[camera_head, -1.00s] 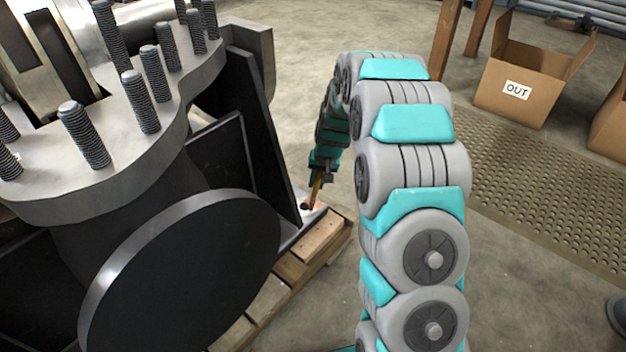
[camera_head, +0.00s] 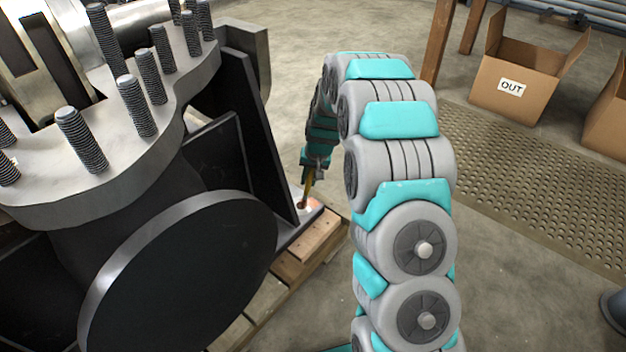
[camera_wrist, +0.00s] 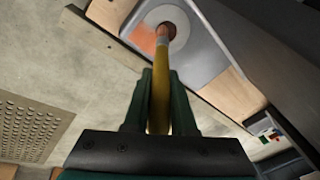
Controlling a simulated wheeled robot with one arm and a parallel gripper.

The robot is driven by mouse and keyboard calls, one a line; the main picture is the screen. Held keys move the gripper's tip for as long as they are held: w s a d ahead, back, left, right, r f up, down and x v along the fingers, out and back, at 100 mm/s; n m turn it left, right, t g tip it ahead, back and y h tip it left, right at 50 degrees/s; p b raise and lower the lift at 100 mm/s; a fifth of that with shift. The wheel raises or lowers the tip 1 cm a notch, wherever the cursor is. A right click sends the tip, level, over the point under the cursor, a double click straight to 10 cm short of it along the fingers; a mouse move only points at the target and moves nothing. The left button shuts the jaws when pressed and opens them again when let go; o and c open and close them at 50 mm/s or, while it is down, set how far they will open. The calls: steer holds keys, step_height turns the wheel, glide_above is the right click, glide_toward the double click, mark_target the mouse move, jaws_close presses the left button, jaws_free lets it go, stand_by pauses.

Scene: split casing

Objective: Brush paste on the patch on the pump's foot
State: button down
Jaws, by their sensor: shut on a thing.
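My gripper (camera_wrist: 161,78) is shut on the yellow handle of a brush (camera_wrist: 160,92); in the head view, my gripper (camera_head: 314,168) is small beyond my arm's bend. The brush (camera_head: 308,186) points down at the pump's foot (camera_head: 291,231). In the wrist view, the brush tip lies over a round recess in the grey foot (camera_wrist: 205,50). An orange-red patch (camera_wrist: 143,40) shows on the foot just left of the tip. I cannot tell whether the bristles touch the surface. The dark pump (camera_head: 180,270) fills the left of the head view.
The foot rests on a wooden pallet (camera_head: 318,236). Upright studs (camera_head: 137,105) stand on the pump's flange. A cardboard box marked OUT (camera_head: 527,80) stands at the back right, behind a perforated mat (camera_head: 530,180). Bare floor lies right of the pallet.

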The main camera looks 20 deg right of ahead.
steer(key=shift+w+a, duration=0.65)
steer(key=shift+w, duration=0.25)
steer(key=shift+s+d+f, duration=0.1)
steer(key=shift+s+d, duration=0.7)
steer(key=shift+s, duration=0.3)
steer(key=shift+s+d+f, duration=0.1)
steer(key=shift+s+d, duration=0.65)
steer(key=shift+s, duration=0.35)
steer(key=shift+w+a, duration=0.1)
